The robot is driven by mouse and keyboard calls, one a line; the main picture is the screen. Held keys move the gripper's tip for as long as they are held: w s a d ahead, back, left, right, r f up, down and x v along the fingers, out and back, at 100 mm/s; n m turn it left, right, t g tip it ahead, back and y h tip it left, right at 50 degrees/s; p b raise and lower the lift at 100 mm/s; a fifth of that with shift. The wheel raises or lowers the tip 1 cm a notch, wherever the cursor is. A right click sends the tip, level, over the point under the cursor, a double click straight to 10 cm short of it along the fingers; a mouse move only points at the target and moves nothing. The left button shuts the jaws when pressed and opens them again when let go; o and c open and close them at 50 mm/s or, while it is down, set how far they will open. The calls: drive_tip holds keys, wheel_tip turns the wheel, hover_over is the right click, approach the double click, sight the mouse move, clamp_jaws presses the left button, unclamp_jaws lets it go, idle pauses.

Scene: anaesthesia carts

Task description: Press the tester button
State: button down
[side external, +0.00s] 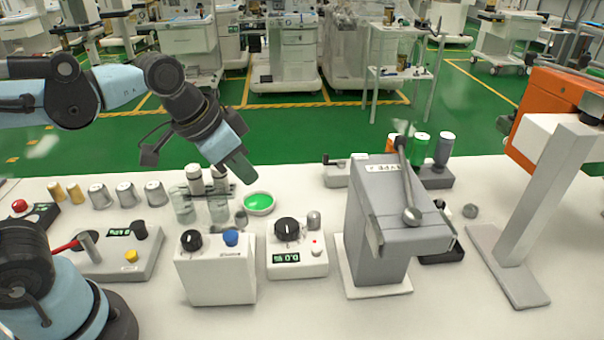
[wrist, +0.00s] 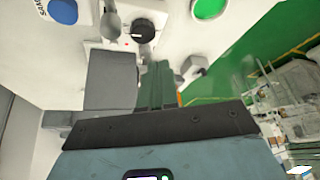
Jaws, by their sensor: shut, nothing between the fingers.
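No device in view is clearly labelled as the tester. A small white box (side external: 298,262) has a black knob, a green-lit display and a small red button (side external: 316,248). To its left, a taller white box (side external: 217,276) has a black knob and a blue button (side external: 230,238). My gripper (side external: 246,178) is shut and empty, above and behind the white boxes, touching no button. The wrist view shows the blue button (wrist: 63,11) and black knob (wrist: 143,30).
A green dish (side external: 258,203) and clear glass cylinders (side external: 184,209) stand below my gripper. A tall grey machine (side external: 385,225) with a lever rises to the right. Metal cups (side external: 127,194) line the left. A red button (side external: 20,206) sits on a black box far left.

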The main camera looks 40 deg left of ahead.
drive_tip(key=w+d+r+m+g+h, duration=0.1)
drive_tip(key=w+d+r+m+g, duration=0.1)
drive_tip(key=d+m, duration=0.3)
drive_tip(key=d, duration=0.4)
drive_tip(key=shift+d+r+g, duration=0.15)
drive_tip(key=shift+r+g, duration=0.2)
drive_tip(key=shift+g, duration=0.05)
drive_tip(key=shift+w+f, duration=0.1)
drive_tip(key=shift+f, duration=0.05)
hover_over(316, 248)
drive_tip(key=f, duration=1.1)
drive_tip(key=shift+s+a+f, duration=0.25)
drive_tip(key=shift+f, duration=0.9)
drive_tip(key=shift+s+x, duration=0.2)
drive_tip(key=shift+x, duration=0.8)
drive_tip(key=shift+a, duration=0.15)
drive_tip(key=v, duration=0.8)
drive_tip(key=shift+r, duration=0.3)
